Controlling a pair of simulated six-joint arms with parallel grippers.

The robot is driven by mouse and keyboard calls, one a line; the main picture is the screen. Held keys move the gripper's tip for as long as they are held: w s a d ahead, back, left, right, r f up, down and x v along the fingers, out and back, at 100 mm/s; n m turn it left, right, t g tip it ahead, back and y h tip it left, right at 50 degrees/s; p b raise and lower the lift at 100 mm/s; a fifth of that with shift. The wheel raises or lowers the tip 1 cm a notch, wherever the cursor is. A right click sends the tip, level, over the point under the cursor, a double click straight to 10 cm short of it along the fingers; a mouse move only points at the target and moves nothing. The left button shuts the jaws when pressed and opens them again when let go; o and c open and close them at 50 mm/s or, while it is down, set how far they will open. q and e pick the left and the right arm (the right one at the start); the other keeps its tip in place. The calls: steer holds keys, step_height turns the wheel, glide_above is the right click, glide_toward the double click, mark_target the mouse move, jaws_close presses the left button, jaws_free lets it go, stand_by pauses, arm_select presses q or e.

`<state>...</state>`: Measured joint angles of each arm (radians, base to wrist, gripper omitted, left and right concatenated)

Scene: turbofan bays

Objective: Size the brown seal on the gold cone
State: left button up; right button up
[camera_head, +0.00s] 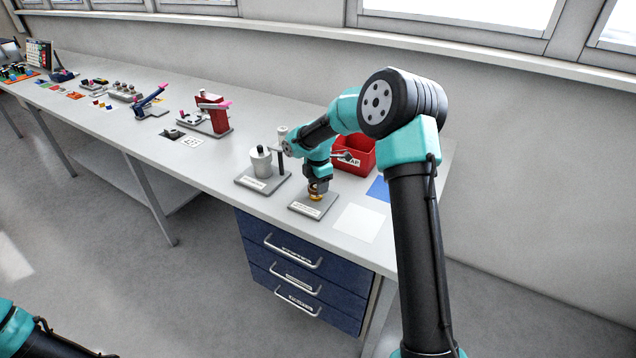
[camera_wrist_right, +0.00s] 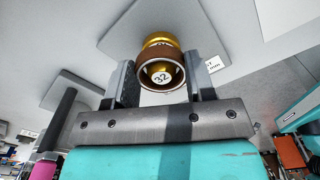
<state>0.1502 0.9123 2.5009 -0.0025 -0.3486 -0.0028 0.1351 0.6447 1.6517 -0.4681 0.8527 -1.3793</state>
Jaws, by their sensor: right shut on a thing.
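The gold cone (camera_head: 316,197) stands on a small grey labelled plate (camera_head: 303,206) near the front edge of the bench. My right gripper (camera_head: 318,187) points down over it. In the right wrist view, the brown seal (camera_wrist_right: 148,82) is a ring between the two fingers of my right gripper (camera_wrist_right: 160,75), which is shut on it. The seal is around the gold cone (camera_wrist_right: 160,40); a white "32" disc shows inside the ring, and gold shows beyond it. How firmly the seal sits is unclear. Only part of my left arm shows at lower left; its gripper is out of frame.
Left of the cone, a grey cylinder (camera_head: 261,163) and a dark post stand on another plate. A red bin (camera_head: 362,152) is behind my right arm. A white square (camera_head: 359,223) and blue square (camera_head: 379,188) lie to the right. A red fixture (camera_head: 213,112) stands further left.

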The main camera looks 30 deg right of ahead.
steer(key=shift+f, duration=0.85)
steer(key=o, duration=1.4)
steer(key=shift+r, duration=3.5)
